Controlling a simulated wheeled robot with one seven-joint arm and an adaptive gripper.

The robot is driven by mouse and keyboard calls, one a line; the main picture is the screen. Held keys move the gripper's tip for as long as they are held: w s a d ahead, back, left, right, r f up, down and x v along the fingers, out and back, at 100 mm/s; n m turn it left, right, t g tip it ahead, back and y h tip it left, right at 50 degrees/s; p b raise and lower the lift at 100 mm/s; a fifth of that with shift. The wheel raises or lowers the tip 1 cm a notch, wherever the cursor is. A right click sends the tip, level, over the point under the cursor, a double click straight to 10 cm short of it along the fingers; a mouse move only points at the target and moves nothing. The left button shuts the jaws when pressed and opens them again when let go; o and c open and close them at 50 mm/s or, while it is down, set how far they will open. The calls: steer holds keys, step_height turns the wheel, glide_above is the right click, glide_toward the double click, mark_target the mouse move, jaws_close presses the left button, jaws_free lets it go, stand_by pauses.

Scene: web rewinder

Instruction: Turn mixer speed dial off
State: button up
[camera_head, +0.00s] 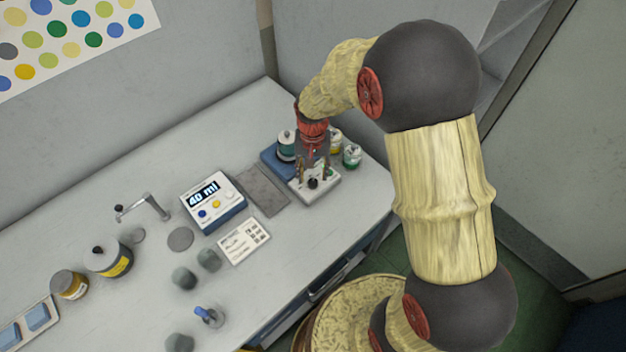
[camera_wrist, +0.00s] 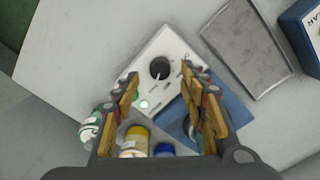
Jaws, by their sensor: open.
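The mixer has a white front panel (camera_wrist: 187,47) with a black round speed dial (camera_wrist: 160,68) bearing a pale pointer line. The dial also shows in the head view (camera_head: 312,183). A green light glows on the panel near the dial. The mixer's blue body (camera_head: 272,161) extends behind the panel, with a jar (camera_head: 286,146) standing on it. My gripper (camera_wrist: 160,78) is open and empty, pointing down over the panel. In the wrist view its fingers lie on either side of the dial, apart from it. The dial's exact setting is hard to read.
Small jars with yellow (camera_head: 335,140) and green (camera_head: 352,156) labels stand close beside the mixer. A grey pad (camera_head: 262,190) and a blue-and-white dispenser (camera_head: 213,201) reading 40 ml lie to its left. The table's right edge is near the mixer.

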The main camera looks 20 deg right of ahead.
mark_target(313, 182)
steer(key=shift+f+b, duration=0.3)
steer(key=shift+f, duration=1.45)
steer(key=shift+c, duration=0.6)
jaws_close()
